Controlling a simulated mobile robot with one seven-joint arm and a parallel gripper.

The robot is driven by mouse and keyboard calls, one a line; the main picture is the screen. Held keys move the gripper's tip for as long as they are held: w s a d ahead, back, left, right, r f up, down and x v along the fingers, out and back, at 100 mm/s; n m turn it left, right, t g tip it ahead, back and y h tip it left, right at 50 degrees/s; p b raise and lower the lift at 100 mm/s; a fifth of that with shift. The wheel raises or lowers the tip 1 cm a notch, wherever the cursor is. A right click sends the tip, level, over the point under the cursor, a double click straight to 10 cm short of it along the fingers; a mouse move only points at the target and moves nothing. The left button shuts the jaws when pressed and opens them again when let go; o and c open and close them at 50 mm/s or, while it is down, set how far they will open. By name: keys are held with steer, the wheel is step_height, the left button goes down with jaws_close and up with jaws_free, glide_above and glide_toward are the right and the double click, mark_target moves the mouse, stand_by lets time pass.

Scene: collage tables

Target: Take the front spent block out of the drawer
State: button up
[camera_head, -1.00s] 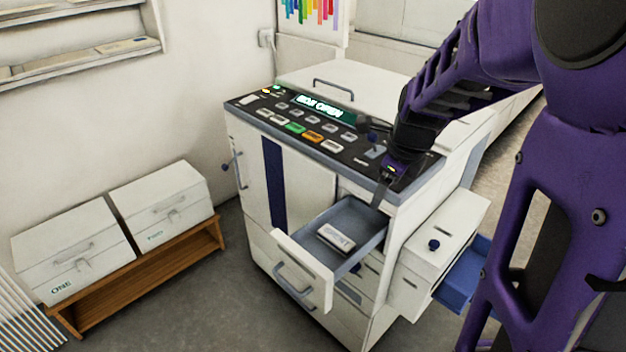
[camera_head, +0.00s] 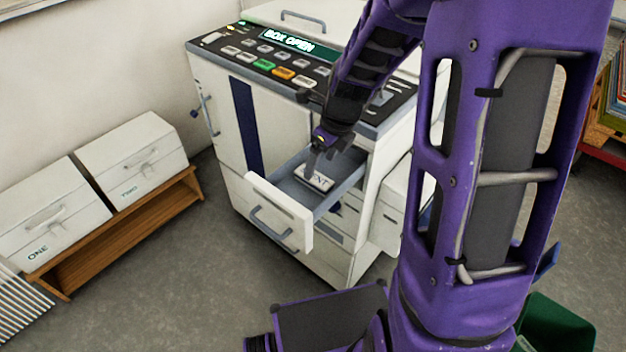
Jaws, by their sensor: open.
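The drawer (camera_head: 272,197) of the white machine is pulled open, its grey tray facing up. One white spent block (camera_head: 321,180) with dark lettering lies flat inside it; part of the lettering is covered by my gripper. I see no second block, though my arm hides the back of the tray. My gripper (camera_head: 315,166) is open and points down over the block's left end. I cannot tell whether its fingers touch the block or straddle it.
The machine's panel display (camera_head: 289,40) reads "BOX OPEN". Two white boxes, one (camera_head: 47,212) marked ONE and another (camera_head: 132,157) marked TWO, sit on a low wooden bench (camera_head: 110,240) at left. A green bin (camera_head: 555,325) stands at lower right. Floor in front of the drawer is clear.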

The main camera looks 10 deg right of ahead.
mark_target(314, 176)
steer(key=b+x, duration=0.1)
steer(key=x, duration=0.4)
steer(key=shift+w+a+f, duration=0.1)
steer(key=shift+w+f, duration=0.15)
steer(key=shift+f, duration=0.05)
jaws_close()
